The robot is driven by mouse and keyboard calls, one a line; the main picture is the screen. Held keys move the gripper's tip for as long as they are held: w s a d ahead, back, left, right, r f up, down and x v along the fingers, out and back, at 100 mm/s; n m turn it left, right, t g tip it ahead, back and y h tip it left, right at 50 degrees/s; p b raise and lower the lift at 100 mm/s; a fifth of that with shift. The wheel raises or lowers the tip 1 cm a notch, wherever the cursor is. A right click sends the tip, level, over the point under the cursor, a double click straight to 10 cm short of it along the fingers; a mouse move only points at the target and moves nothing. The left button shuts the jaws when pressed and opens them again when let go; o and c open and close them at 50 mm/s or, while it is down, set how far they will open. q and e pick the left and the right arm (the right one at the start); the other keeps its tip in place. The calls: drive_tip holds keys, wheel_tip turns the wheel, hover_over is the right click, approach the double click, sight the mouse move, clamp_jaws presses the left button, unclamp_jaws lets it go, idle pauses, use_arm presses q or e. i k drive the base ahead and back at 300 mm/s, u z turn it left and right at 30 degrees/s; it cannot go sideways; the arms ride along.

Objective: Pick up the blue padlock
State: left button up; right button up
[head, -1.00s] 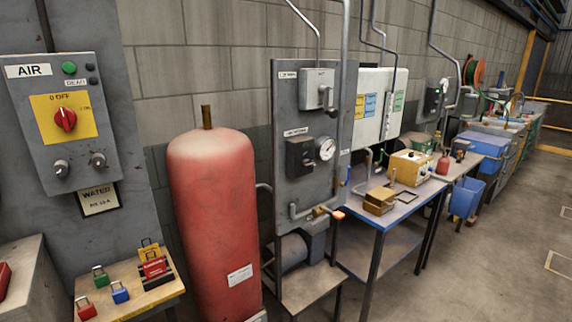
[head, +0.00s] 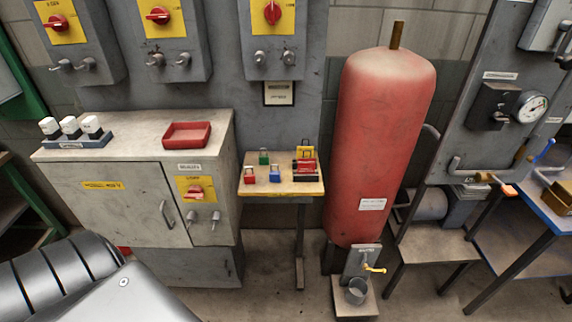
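The blue padlock (head: 275,175) stands on a small wooden-topped table (head: 306,187) in the middle of the head view. A red padlock (head: 249,176) is to its left and a green padlock (head: 264,157) is just behind it. To its right is a dark holder (head: 306,176) with red and yellow items in it. Neither of my grippers is in view. A black and grey part of my own body fills the lower left corner.
A grey cabinet (head: 110,195) with a red tray (head: 187,135) on top stands left of the table. Bare floor shows in front of the table.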

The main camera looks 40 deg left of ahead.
sight(274, 176)
drive_tip(key=u, duration=1.1)
drive_tip(key=k, duration=0.45)
drive_tip(key=u, duration=0.1)
drive_tip(key=i, duration=0.5)
